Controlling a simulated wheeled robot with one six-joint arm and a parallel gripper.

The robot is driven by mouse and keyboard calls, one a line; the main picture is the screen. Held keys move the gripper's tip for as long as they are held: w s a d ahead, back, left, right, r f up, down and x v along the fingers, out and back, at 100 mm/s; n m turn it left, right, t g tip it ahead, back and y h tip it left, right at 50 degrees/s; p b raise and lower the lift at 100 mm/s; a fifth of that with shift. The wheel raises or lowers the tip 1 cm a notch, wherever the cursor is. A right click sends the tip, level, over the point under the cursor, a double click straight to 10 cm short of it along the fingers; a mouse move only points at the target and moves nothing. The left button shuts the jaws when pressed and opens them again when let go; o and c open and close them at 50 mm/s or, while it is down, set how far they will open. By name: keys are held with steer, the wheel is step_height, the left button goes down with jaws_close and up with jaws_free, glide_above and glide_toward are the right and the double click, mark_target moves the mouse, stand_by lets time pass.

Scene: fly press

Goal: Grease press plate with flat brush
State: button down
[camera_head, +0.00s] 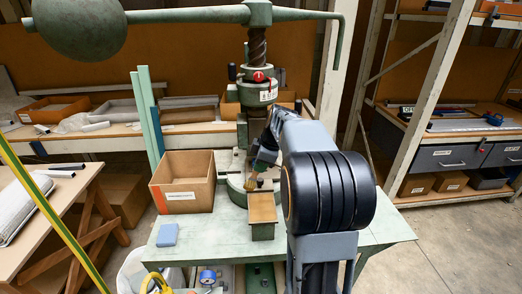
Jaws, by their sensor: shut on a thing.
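The green fly press (252,95) stands at the back of the pale green table, with its screw and cross arm above. Its round base with the press plate (236,192) is low in front, partly hidden by my arm. My gripper (257,168) is over the right front of that base, mostly dark and small in view. It is shut on the flat brush (250,184), whose tan bristles point down near the plate. I cannot tell whether the bristles touch it.
An open cardboard box (183,184) stands left of the press. My arm hides the table's right middle. Shelves (440,140) stand at right.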

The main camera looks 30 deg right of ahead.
steer(key=shift+r+p, duration=1.05)
steer(key=shift+r, duration=0.9)
